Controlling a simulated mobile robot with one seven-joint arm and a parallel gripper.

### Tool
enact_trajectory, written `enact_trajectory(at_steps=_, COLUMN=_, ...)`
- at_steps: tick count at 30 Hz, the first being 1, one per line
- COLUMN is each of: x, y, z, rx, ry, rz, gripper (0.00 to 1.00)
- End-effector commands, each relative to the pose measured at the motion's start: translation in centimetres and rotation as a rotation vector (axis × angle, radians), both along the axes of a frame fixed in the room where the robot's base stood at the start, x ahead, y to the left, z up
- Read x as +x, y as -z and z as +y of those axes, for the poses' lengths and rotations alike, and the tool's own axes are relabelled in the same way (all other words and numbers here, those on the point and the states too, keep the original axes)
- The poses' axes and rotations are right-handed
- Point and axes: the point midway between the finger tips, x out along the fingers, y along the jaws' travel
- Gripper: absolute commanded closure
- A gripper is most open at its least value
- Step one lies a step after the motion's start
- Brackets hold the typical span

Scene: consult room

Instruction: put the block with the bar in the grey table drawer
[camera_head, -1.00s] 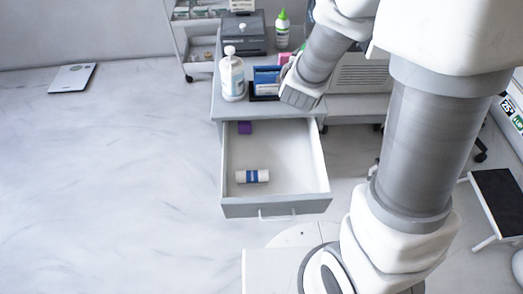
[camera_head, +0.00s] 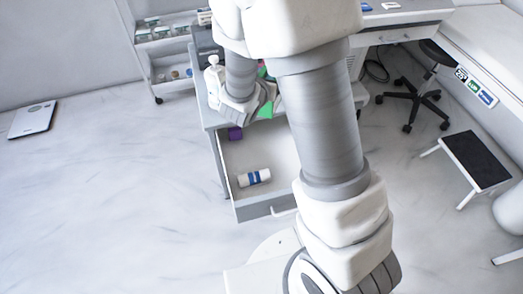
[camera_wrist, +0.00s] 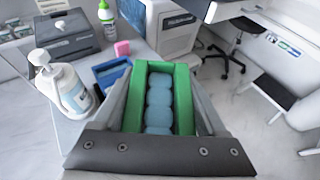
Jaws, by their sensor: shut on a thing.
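My gripper (camera_wrist: 158,105) is shut on a green block (camera_wrist: 182,100), which shows as two long sides joined by a green bar across the far end. A row of pale blue rounded lumps (camera_wrist: 158,103) lies between its sides. In the head view, the green block (camera_head: 265,110) shows beside my gripper, above the back of the drawer. The grey table drawer (camera_head: 265,208) is pulled open. A purple block (camera_head: 235,133) and a white roll with blue bands (camera_head: 254,178) lie in it. My arm hides the drawer's right part.
On the table top stand a pump bottle (camera_wrist: 64,86), a blue tray (camera_wrist: 108,74), a pink block (camera_wrist: 122,48), a dark grey device (camera_wrist: 68,34) and a green-capped bottle (camera_wrist: 106,18). A step stool (camera_head: 477,160) and wheeled chair (camera_head: 412,100) stand right.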

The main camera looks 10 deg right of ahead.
Motion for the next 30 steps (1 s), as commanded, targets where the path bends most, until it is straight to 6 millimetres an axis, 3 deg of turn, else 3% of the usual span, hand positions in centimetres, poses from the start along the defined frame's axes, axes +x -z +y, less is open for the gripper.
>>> enact_trajectory(at_steps=1, x=0.1, y=1.6, z=-0.6, rx=-0.004, ry=0.064, rz=0.003, gripper=1.00)
enact_trajectory(at_steps=8, x=-1.3, y=7.9, z=-3.9, rx=-0.007, ry=0.392, rz=0.001, gripper=1.00)
enact_trajectory(at_steps=15, x=-5.0, y=14.2, z=-5.9, rx=-0.006, ry=0.718, rz=-0.001, gripper=1.00)
enact_trajectory(at_steps=21, x=-7.7, y=17.5, z=-6.3, rx=-0.004, ry=0.892, rz=-0.003, gripper=1.00)
enact_trajectory(at_steps=26, x=-8.7, y=19.1, z=-6.4, rx=-0.003, ry=0.947, rz=-0.002, gripper=1.00)
enact_trajectory(at_steps=30, x=-8.8, y=21.8, z=-6.4, rx=-0.002, ry=0.955, rz=-0.002, gripper=1.00)
